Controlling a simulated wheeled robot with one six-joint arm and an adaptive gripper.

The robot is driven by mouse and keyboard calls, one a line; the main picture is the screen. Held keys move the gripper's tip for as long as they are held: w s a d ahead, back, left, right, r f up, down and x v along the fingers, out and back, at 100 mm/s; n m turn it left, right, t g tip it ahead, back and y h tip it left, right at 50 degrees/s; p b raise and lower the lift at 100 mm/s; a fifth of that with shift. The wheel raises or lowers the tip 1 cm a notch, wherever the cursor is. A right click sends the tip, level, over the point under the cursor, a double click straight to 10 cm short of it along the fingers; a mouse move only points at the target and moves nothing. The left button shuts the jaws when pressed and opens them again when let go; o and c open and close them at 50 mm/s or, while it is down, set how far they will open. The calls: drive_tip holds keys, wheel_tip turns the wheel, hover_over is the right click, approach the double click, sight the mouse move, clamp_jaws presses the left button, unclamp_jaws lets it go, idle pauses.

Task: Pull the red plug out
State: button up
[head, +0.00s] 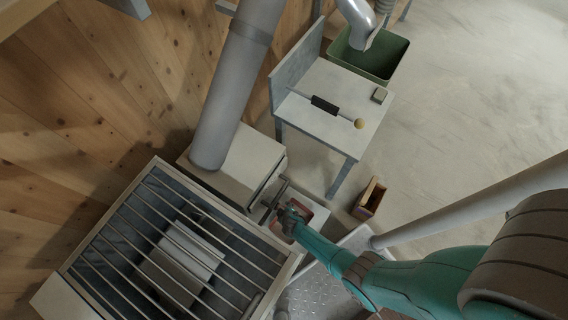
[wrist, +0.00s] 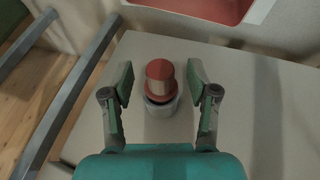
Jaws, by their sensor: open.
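The red plug (wrist: 160,80) is a round red cap with a paler band, seated upright in a grey round socket (wrist: 161,106) on a light grey panel (wrist: 255,110) in the wrist view. My gripper (wrist: 160,84) is open, with one finger on each side of the plug and a visible gap to both. In the head view my gripper (head: 283,208) is beside the barred mixer box, and the plug cannot be made out there.
A red-lined recess (wrist: 215,8) lies beyond the plug. Metal bars (wrist: 75,90) run at the left. The barred mixer box (head: 165,250), a grey pipe (head: 232,85), a small table (head: 330,105), a green bin (head: 368,55) and a wooden box (head: 369,198) stand around.

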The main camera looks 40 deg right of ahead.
drive_tip(key=shift+w+f, duration=0.1)
drive_tip(key=shift+f, duration=0.05)
clamp_jaws()
idle(0.4)
drive_tip(key=shift+s+d+f, duration=0.1)
drive_tip(key=shift+s+d, duration=0.15)
drive_tip(key=shift+s, duration=0.3)
drive_tip(key=shift+s+d, duration=0.2)
drive_tip(key=shift+s, duration=0.3)
drive_tip(key=shift+s+d+f, duration=0.1)
drive_tip(key=shift+s+d, duration=0.2)
drive_tip(key=shift+s, duration=0.4)
drive_tip(key=shift+s+d+f, duration=0.1)
drive_tip(key=shift+s+d, duration=0.2)
drive_tip(key=shift+s, duration=0.45)
drive_tip(key=shift+s+d, duration=0.3)
drive_tip(key=shift+s, duration=0.4)
